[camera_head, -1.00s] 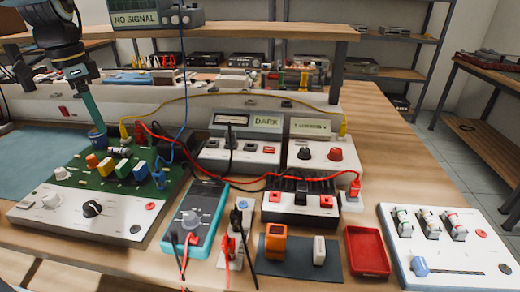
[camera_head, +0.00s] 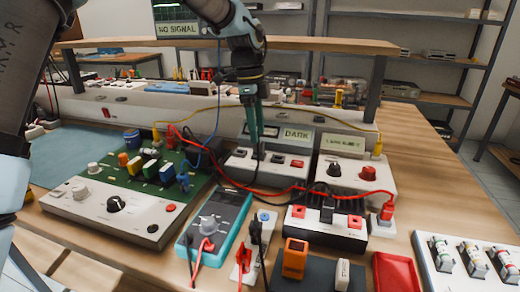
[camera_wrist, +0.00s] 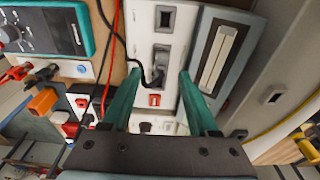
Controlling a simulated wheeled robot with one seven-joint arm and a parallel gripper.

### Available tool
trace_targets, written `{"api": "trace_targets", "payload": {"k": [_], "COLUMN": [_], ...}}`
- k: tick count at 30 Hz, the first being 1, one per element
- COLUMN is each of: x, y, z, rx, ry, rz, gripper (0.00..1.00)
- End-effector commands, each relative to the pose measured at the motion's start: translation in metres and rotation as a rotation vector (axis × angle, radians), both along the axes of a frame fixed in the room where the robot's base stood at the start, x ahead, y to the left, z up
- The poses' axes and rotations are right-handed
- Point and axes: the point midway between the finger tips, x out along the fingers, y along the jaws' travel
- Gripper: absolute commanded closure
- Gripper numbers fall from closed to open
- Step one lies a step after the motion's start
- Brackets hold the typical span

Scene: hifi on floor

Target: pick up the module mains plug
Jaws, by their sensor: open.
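The module mains plug appears as a small black plug with a black cable (camera_wrist: 158,76), seated in a grey socket on the white panel of the module with the DARK display. In the head view, the dark plug (camera_head: 258,151) is just below my fingertips and partly hidden. My gripper (camera_head: 256,137) points down over this module, its teal fingers apart. In the wrist view, my gripper (camera_wrist: 160,78) has one finger on each side of the plug, with nothing clearly held. I cannot tell whether the fingers touch it.
The DARK display (camera_head: 297,134) stands close behind my fingers. A second module (camera_head: 352,175) is to the right. Red, blue and yellow leads cross nearby. A shelf (camera_head: 330,45) is above.

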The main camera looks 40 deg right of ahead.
Motion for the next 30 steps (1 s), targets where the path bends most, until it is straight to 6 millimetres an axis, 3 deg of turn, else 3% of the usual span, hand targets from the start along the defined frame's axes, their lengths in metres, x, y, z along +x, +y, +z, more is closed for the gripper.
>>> {"api": "trace_targets", "payload": {"k": [9,18,30], "x": [-0.004,-0.004,-0.004], "y": [-0.004,-0.005,-0.005], "z": [-0.042,-0.046,-0.046], "rx": [0.003,0.001,0.001], "ry": [0.001,0.000,0.001], "rz": [0.000,0.001,0.001], "gripper": [0.40,0.41,0.86]}}
